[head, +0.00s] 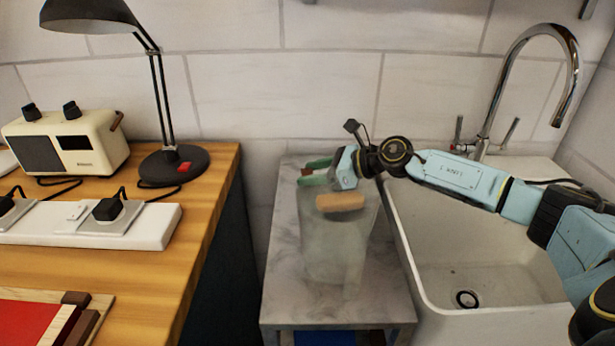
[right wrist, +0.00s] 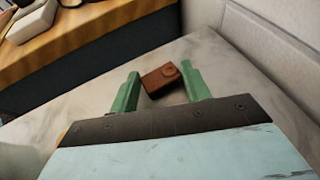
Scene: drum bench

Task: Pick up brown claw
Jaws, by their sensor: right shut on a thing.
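My right gripper (head: 311,172) reaches in from the right over the marble-topped stand, its green fingers pointing left. In the right wrist view the brown claw (right wrist: 163,78), a small reddish-brown block with a rounded end, sits between the two fingertips (right wrist: 160,88). The right gripper is shut on it. In the head view only a sliver of brown shows between the fingers, the rest being hidden. I cannot tell how high the claw is above the marble. My left gripper is in neither view.
A translucent container (head: 335,255) stands on the marble stand (head: 285,290) just below my right gripper, with a tan cylinder (head: 340,202) at its top. A white sink (head: 430,250) is to the right. A wooden bench (head: 215,200) with a lamp (head: 175,165) and radio (head: 75,145) is left.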

